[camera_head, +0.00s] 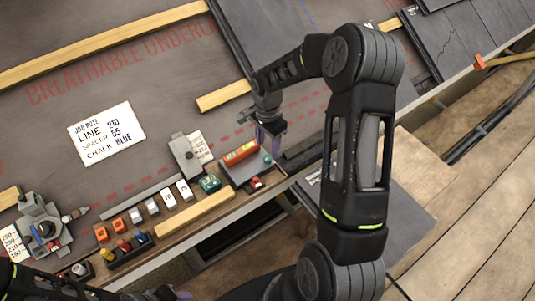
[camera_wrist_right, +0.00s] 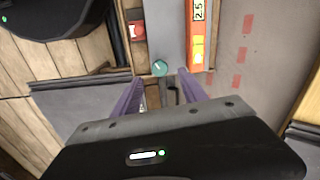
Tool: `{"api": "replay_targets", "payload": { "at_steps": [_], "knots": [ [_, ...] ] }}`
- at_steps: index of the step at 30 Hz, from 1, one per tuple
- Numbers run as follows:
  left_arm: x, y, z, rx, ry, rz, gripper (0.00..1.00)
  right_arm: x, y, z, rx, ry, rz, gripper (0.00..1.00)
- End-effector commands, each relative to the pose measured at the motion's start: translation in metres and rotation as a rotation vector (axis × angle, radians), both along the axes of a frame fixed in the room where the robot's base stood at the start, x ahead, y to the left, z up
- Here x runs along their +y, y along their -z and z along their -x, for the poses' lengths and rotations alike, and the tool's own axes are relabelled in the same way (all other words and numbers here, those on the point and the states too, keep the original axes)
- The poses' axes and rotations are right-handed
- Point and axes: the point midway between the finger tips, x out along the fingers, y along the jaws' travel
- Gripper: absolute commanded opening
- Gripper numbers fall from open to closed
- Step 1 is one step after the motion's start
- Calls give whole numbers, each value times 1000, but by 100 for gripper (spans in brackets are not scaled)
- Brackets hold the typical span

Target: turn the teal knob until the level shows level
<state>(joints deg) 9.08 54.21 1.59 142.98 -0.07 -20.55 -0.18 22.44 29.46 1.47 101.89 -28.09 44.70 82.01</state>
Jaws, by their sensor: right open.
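The teal knob (camera_wrist_right: 160,67) sits on a grey plate (camera_wrist_right: 166,28), just beyond and between the purple fingertips of my right gripper (camera_wrist_right: 158,80) in the wrist view. The fingers are apart and empty. In the head view the knob (camera_head: 267,158) is beside the right gripper (camera_head: 266,138). The orange level (camera_wrist_right: 199,30) lies along the plate's edge, with a yellow vial; its bubble is too small to read. It also shows in the head view (camera_head: 240,153). My left gripper (camera_head: 172,294) is partly cut off at the bottom edge; its opening is unclear.
A red button-like part (camera_wrist_right: 136,30) is left of the plate. In the head view a wooden batten (camera_head: 195,213), several small blocks and a job note (camera_head: 106,133) lie on the roof surface. Dark slates (camera_head: 440,45) lie at upper right.

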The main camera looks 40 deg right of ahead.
Motion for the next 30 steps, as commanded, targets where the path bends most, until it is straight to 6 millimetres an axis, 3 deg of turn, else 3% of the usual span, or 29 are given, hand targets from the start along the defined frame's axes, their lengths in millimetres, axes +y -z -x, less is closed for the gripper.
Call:
{"api": "replay_targets", "payload": {
  "at_steps": [9, 20, 30],
  "knots": [
    [0, 2, 0, 0, 0, 0, 36, 0, 47, 0, 2, 0, 0, 50],
    [0, 2, 0, 0, 0, 0, 36, 0, 54, 0, -1, 0, 1, 50],
    [0, 2, 0, 0, 0, 0, 36, 0, 54, 0, 0, 0, 0, 24]
  ]
}}
